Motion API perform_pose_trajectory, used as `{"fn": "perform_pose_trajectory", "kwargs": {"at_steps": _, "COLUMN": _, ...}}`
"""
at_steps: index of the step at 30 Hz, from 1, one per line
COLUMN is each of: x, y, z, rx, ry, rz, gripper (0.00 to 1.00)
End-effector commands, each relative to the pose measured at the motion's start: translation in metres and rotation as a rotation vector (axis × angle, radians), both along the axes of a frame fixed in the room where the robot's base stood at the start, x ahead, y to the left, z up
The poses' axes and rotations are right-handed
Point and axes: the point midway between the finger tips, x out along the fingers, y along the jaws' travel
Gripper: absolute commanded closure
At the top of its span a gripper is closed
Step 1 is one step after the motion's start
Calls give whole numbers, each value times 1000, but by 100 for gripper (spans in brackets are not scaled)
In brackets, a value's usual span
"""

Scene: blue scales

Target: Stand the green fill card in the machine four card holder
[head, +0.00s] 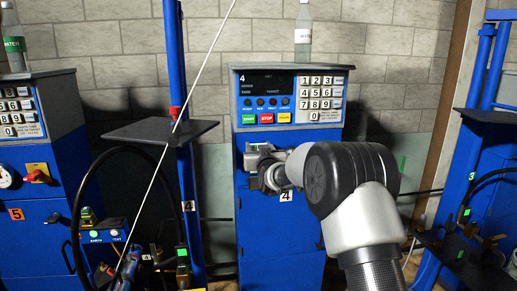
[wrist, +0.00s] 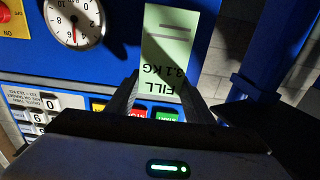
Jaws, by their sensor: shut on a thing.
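The green fill card (wrist: 168,30), printed "FILL 3.1 KG", appears upside down in the wrist view. My gripper (wrist: 160,82) is shut on the card's printed end, and the other end sticks out past the fingertips. In the head view my gripper (head: 258,165) is in front of machine four (head: 262,235), just below its button panel. The card cannot be made out there. I cannot make out the card holder in either view.
Machine four's keypad (head: 319,94) and coloured buttons (head: 267,118) are above my gripper. A bottle (head: 303,35) stands on top of the machine. A blue post with a dark shelf (head: 160,131) is to the left. Machine five (head: 35,215) stands far left. A dial (wrist: 74,18) shows beside the card.

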Motion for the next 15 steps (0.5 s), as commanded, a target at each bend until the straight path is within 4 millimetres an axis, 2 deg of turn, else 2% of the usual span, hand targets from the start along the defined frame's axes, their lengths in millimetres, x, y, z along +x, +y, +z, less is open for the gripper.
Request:
{"fn": "perform_pose_trajectory", "kwargs": {"at_steps": 1, "x": 0, "y": 0, "z": -6, "rx": 0, "ry": 0, "rz": 0, "gripper": 77}}
{"fn": "perform_pose_trajectory", "kwargs": {"at_steps": 15, "x": 0, "y": 0, "z": -31, "rx": 0, "ry": -1, "rz": 0, "gripper": 77}}
